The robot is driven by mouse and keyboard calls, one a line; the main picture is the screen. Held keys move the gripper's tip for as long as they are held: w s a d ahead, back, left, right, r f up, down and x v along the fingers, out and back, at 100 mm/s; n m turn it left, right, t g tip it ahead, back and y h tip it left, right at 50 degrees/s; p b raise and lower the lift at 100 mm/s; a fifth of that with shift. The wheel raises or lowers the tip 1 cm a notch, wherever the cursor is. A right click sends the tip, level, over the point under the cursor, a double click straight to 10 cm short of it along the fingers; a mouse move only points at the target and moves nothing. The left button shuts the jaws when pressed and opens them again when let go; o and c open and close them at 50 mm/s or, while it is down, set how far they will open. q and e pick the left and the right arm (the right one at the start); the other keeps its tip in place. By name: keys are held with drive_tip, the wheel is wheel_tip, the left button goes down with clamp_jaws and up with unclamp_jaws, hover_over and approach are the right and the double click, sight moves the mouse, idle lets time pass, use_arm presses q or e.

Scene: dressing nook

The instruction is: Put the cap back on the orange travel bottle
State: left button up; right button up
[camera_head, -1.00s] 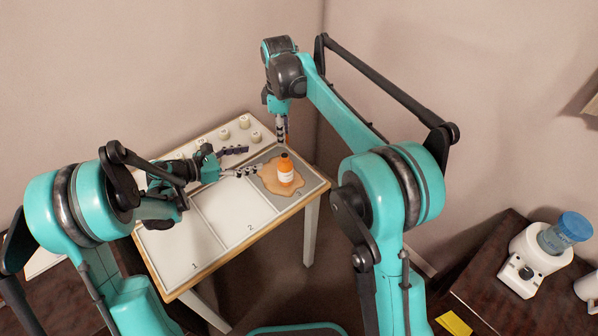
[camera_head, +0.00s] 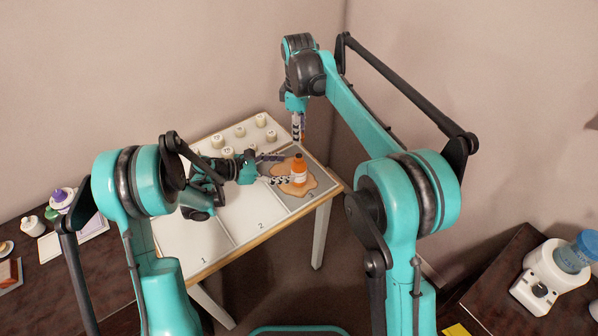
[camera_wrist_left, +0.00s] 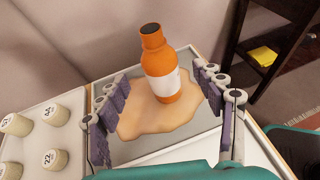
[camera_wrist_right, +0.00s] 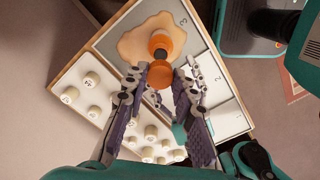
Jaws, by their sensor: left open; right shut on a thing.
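The orange bottle (camera_head: 298,172) with a white label stands upright on a tan puddle-shaped patch (camera_wrist_left: 128,124) over grey section 3 of the table. Its dark top (camera_wrist_left: 151,28) shows no cap on it. My left gripper (camera_head: 279,169) is open, low beside the bottle; in the left wrist view its fingers (camera_wrist_left: 160,76) show on both sides of the bottle. My right gripper (camera_wrist_right: 160,82) points down above the bottle, shut on a small orange piece that looks like the cap (camera_wrist_right: 159,74). In the right wrist view the bottle (camera_wrist_right: 170,38) lies just beyond it, apart.
Several cream numbered pots (camera_head: 261,120) stand at the back of the table. Light sections 1 and 2 (camera_head: 215,240) are mostly bare. A dark counter at left holds a purple-topped item (camera_head: 61,196). A dark counter at right holds a white appliance (camera_head: 541,275). Walls are close behind.

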use_arm(q)
drive_tip(key=x, duration=0.6)
clamp_jaws()
use_arm(e)
hover_over(299, 156)
drive_tip(key=shift+f, duration=2.55)
drive_tip(key=shift+f, duration=0.15)
drive_tip(key=shift+f, duration=0.75)
drive_tip(key=shift+f, duration=0.6)
